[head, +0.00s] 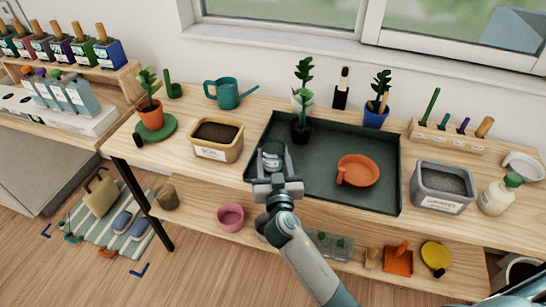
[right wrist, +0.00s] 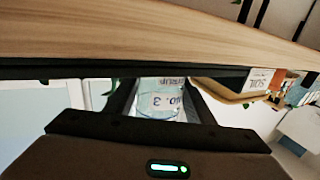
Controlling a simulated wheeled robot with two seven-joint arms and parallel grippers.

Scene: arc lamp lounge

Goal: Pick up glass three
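In the head view the glass (head: 272,155) is at the left front of the dark green tray (head: 327,188). My right gripper (head: 273,174) reaches it from the front. In the right wrist view the fingers of my right gripper (right wrist: 161,92) are apart, one on each side of the glass. A light strip shows beside the glass, and firm contact is not visible. My left gripper is not in view.
A potted plant (head: 301,128) stands just behind the glass. An orange dish (head: 359,170) lies to its right in the tray. A soil box (head: 217,137) is left of the tray, and a grey bin (head: 441,188) is right of it. The tray's raised front rim is close by.

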